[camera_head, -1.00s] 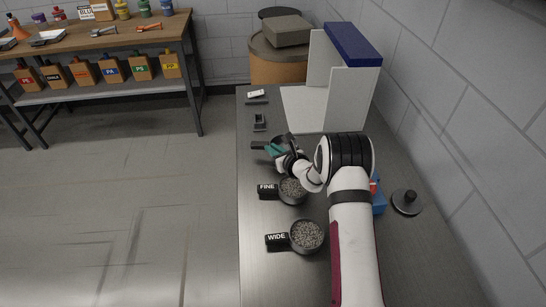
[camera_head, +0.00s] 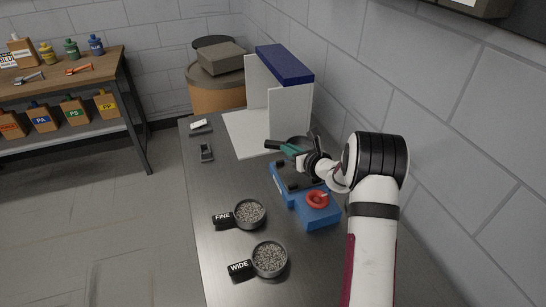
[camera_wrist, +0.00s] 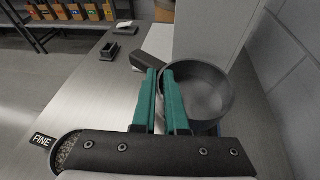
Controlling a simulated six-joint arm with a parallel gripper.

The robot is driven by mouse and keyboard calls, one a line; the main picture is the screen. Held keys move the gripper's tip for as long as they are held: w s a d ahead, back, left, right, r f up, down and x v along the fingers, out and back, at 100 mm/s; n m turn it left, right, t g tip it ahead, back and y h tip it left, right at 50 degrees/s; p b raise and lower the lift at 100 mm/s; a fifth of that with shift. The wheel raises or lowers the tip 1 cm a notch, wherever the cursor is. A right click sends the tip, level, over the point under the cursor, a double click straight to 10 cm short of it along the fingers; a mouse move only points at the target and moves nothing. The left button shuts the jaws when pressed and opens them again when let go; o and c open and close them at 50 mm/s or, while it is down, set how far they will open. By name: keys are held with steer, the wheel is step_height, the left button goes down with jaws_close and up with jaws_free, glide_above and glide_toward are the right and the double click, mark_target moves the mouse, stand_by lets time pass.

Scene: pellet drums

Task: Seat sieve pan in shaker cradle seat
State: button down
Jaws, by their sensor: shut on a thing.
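The sieve pan (camera_wrist: 205,95) is a dark round pan with a black handle (camera_head: 272,144). My gripper (camera_head: 290,149), with teal fingers, is shut on the handle; its fingertips also show in the wrist view (camera_wrist: 167,72). The pan's rim (camera_head: 299,139) is partly hidden by the gripper and wrist in the head view. The pan appears held above the far part of the blue shaker (camera_head: 320,216). The dark cradle seat (camera_head: 290,178) on the shaker is partly covered by my gripper and arm. I cannot tell whether the pan touches it.
Two pellet-filled dishes stand on the bench (camera_head: 215,270), beside labels FINE (camera_head: 222,220) and WIDE (camera_head: 239,267). A red ring (camera_head: 317,198) sits on the shaker's near end. A white panelled booth with a blue top (camera_head: 284,63) stands behind. The bench's left side is mostly clear.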

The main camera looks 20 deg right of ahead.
steer(key=shift+f, duration=2.9)
steer(key=shift+f, duration=1)
steer(key=c, duration=0.9)
jaws_free()
